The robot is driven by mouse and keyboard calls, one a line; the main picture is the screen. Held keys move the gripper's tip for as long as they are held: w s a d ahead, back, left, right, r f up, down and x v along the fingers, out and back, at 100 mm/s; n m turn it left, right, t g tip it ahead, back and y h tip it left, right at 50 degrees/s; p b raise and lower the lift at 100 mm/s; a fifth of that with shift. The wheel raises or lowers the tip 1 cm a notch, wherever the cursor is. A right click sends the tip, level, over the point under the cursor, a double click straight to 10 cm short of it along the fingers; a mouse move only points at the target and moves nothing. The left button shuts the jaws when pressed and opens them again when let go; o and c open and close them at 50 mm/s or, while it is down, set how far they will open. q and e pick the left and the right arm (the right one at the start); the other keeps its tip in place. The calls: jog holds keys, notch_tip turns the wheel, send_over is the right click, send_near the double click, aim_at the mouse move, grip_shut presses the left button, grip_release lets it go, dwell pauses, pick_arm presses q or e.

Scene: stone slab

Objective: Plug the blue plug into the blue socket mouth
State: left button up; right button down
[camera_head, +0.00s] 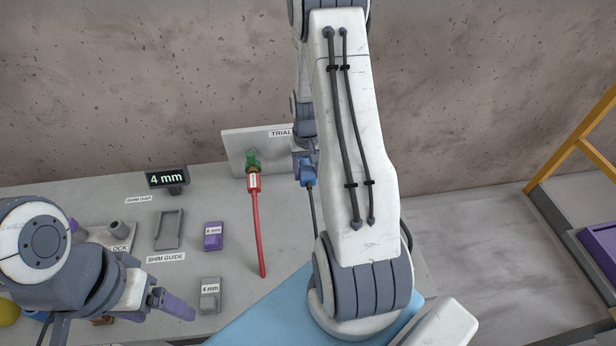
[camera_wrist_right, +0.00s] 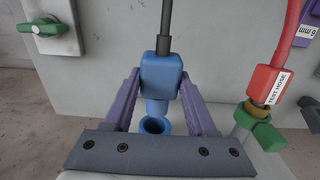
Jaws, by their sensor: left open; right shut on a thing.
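The blue plug (camera_wrist_right: 161,78) is held between the purple fingers of my right gripper (camera_wrist_right: 160,90), with its dark cable running up and away. The blue socket mouth (camera_wrist_right: 153,126) is a round ring just below the plug's tip in the right wrist view. Its dark opening still shows, and I cannot tell whether the tip touches the rim. In the head view the blue plug (camera_head: 308,178) hangs by the panel, its cable downward; my right arm hides the socket. My left gripper (camera_head: 172,304) is open and empty over the front left of the slab.
A red test hose (camera_head: 258,220) sits on a green-handled valve (camera_head: 253,163) left of the plug, on the upright panel (camera_head: 235,150). Shim blocks (camera_head: 213,236), a shim guide (camera_head: 168,232) and a 4 mm display (camera_head: 168,179) stand further left.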

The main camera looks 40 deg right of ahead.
jog(key=shift+w+d, duration=0.45)
jog(key=shift+w, duration=0.3)
dwell(1.2)
jog(key=shift+w+d, duration=0.1)
jog(key=shift+w, duration=0.15)
jog(key=shift+w+d, duration=0.2)
jog(key=shift+w, duration=0.05)
jog(key=shift+w+d, duration=0.4)
jog(key=shift+w, duration=0.25)
jog(key=shift+w+d, duration=0.35)
jog(key=shift+w, duration=0.25)
jog(key=shift+c, duration=0.6)
grip_release()
notch_tip(320, 180, up, 11)
jog(key=b, duration=0.2)
jog(key=shift+f, duration=0.2)
